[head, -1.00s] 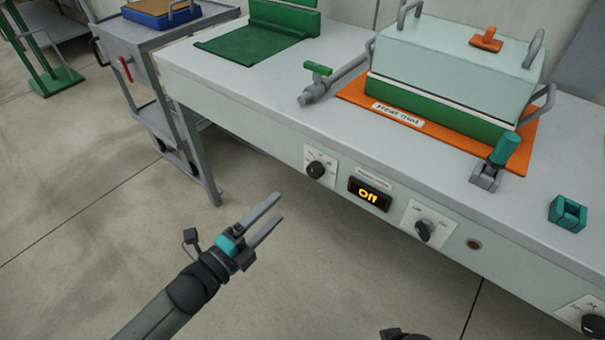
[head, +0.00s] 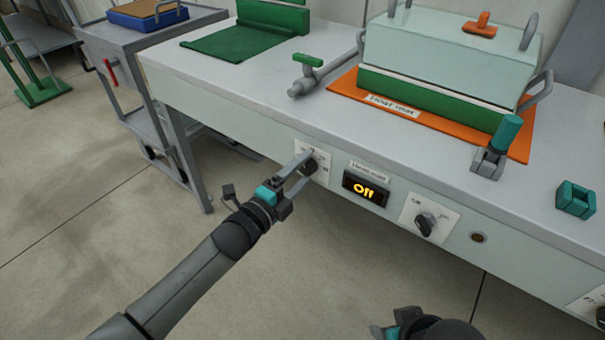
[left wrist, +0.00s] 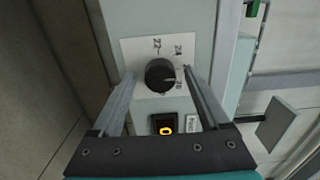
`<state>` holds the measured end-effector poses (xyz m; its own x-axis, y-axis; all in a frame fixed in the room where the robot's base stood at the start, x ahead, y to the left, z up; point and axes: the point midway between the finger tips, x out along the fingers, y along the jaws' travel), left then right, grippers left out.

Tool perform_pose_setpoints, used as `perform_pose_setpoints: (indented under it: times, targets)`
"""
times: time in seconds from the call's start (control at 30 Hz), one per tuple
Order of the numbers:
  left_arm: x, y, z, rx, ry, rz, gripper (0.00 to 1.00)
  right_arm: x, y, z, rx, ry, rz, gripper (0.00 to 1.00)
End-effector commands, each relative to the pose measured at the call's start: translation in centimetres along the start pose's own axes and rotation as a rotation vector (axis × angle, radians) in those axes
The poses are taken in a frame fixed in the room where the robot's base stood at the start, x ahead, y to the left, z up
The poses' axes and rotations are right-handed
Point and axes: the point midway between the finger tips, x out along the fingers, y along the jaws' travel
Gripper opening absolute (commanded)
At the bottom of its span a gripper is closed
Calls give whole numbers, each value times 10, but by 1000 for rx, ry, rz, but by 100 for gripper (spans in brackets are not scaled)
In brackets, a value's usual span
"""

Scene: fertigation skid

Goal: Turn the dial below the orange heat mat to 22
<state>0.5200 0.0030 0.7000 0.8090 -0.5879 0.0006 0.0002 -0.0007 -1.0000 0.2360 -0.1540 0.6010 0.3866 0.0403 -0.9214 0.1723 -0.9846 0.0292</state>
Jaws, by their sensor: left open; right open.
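The orange heat mat (head: 345,83) lies on the bench under a green-and-pale box. Below it, on the bench's front panel, a black dial (head: 309,167) sits on a white plate left of a display reading "Off" (head: 366,189). My left gripper (head: 311,162) is open, its fingers on either side of this dial. In the left wrist view the dial (left wrist: 160,75) lies between the spread fingers, with gaps showing. Its plate carries 22, 24 and another number; the pale pointer mark faces that third number, away from 22. My right gripper (head: 392,328) is partly visible at the bottom edge.
Another black knob (head: 426,223) sits on the panel right of the display. A teal-handled lever (head: 497,148) and a teal block (head: 575,199) stand on the bench top. A grey cart (head: 150,60) is at the left. The floor before the bench is clear.

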Motion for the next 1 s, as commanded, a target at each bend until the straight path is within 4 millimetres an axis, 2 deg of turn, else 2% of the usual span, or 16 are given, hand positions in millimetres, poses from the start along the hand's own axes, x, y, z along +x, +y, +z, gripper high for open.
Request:
perform_pose_setpoints:
  times: [0.4,1.0]
  targets:
    - [5,0,0,1,0,1,78,-4,0,-1,0,5,1,50]
    - [4,0,0,0,0,1,10,-4,0,-1,1,5,1,50]
